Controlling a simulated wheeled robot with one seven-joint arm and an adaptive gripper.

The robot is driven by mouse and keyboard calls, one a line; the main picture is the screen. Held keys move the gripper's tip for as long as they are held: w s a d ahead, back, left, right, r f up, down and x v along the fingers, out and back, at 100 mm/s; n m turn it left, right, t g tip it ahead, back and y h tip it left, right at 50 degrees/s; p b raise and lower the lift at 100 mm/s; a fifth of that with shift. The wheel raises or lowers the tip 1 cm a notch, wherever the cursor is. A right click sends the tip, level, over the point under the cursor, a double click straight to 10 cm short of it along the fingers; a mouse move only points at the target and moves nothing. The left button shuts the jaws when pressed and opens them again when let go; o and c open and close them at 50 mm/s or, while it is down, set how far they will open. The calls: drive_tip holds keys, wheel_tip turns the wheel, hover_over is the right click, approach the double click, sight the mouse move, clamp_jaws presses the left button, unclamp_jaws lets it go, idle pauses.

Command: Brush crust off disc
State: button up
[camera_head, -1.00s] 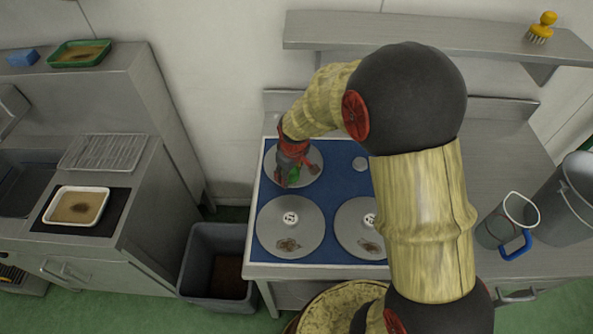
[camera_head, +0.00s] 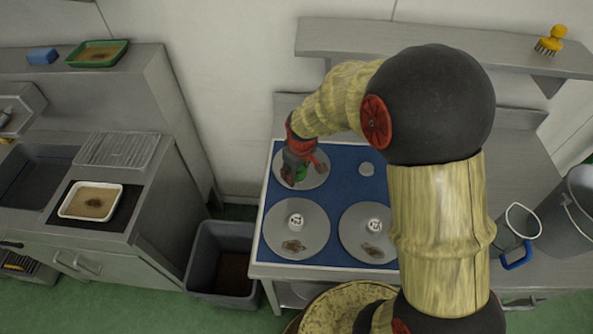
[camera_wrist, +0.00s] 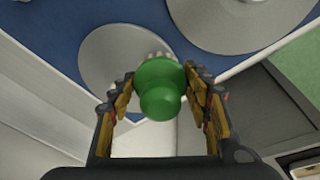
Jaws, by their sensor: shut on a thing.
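My gripper (camera_head: 297,172) is shut on a green round-knobbed brush (camera_wrist: 160,88), seen from above in the wrist view with pale bristles beyond the knob. It is over the back-left grey disc (camera_head: 318,178), which also shows in the wrist view (camera_wrist: 105,50). I cannot tell whether the bristles touch the disc. No crust shows on the visible part of this disc; the gripper hides some of it. The front-left disc (camera_head: 311,222) and front-right disc (camera_head: 354,225) each have a white numbered hub and a brown crust patch. All lie on a blue mat (camera_head: 340,180).
A yellow brush (camera_head: 549,40) stands on the wall shelf (camera_head: 420,45). A grey bin (camera_head: 220,258) is on the floor left of the table. A blue-handled jug (camera_head: 512,230) and a bucket (camera_head: 572,215) stand right. A white tray (camera_head: 70,213) with brown contents is far left.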

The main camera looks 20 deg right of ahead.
drive_tip(key=shift+p+v, duration=0.45)
drive_tip(key=shift+v, duration=0.45)
drive_tip(key=shift+p+v, duration=1.05)
drive_tip(key=shift+v, duration=0.5)
drive_tip(key=shift+f, duration=0.1)
